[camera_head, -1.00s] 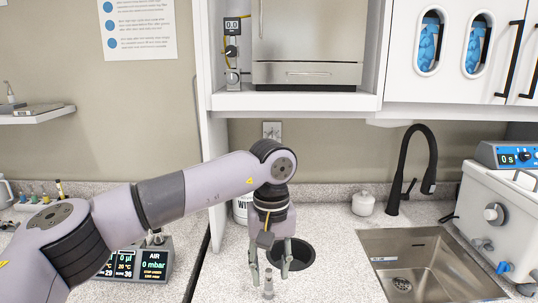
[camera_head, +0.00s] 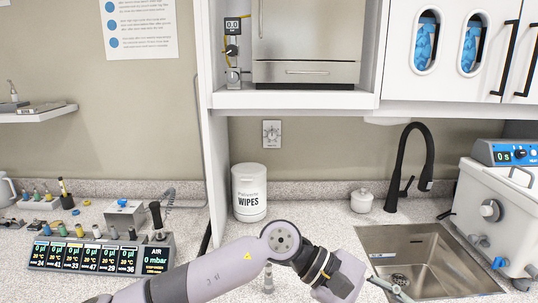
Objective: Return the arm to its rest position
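My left arm comes in from the bottom left and bends at a joint in front of the counter. My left gripper (camera_head: 390,289) is at the lower right end of the arm, over the front left edge of the sink. Part of a finger shows, and the rest is cut off by the bottom edge, so I cannot tell how far it is open. I see nothing held in the visible part. A small grey vial-like piece (camera_head: 268,280) stands on the counter just below the arm, apart from the gripper. My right gripper is not in view.
The steel sink (camera_head: 455,268) and black faucet (camera_head: 407,170) are at right, beside a white machine (camera_head: 500,215). A wipes tub (camera_head: 249,193) and small white jar (camera_head: 362,201) stand behind the arm. A display unit (camera_head: 100,256) is at left. A cabinet (camera_head: 300,99) overhangs.

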